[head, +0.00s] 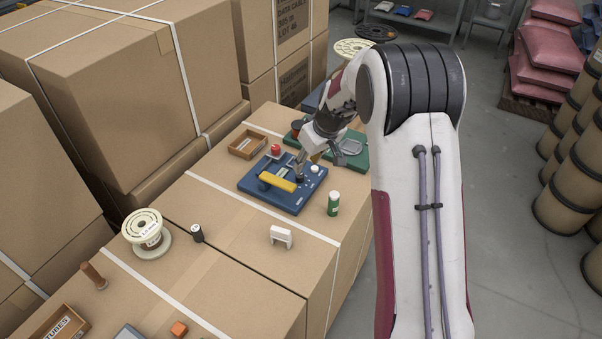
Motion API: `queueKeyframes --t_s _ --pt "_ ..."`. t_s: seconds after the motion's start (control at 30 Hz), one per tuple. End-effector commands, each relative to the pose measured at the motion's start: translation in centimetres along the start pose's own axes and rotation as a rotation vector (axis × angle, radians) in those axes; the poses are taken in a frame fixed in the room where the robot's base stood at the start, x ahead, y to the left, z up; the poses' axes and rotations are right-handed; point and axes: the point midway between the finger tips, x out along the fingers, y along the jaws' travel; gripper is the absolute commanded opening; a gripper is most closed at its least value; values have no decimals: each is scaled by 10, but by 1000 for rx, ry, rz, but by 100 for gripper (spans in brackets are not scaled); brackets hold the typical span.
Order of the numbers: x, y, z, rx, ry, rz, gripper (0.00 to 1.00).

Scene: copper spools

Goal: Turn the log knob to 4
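A blue panel (271,201) lies on the cardboard boxes in the middle. It carries a yellow handle (276,182), a red round button (276,149), a white round knob (315,169) and a small dark knob (299,179). The dark knob may be the log knob; its markings and setting are too small to read. My gripper (316,162) points down over the panel's far right part, close to the dark knob. Whether it touches the knob, and how far its fingers are apart, I cannot tell. My gripper partly hides the panel's far edge.
A green-and-white bottle (333,204) stands right of the panel, and a white bracket (281,237) in front. A wooden tray (247,144) and a green case (356,148) lie behind. The box top between spool and panel is mostly clear.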

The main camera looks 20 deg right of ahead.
Motion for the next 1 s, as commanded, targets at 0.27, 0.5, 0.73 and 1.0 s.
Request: queueKeyframes --t_s 0.27,0.5,0.73,1.0 --pt "1 0 0 1 -1 0 34" --pt "12 0 0 2 -1 -1 34" --pt "34 0 1 2 -2 -1 34" --pt "61 0 0 2 -1 -1 34"
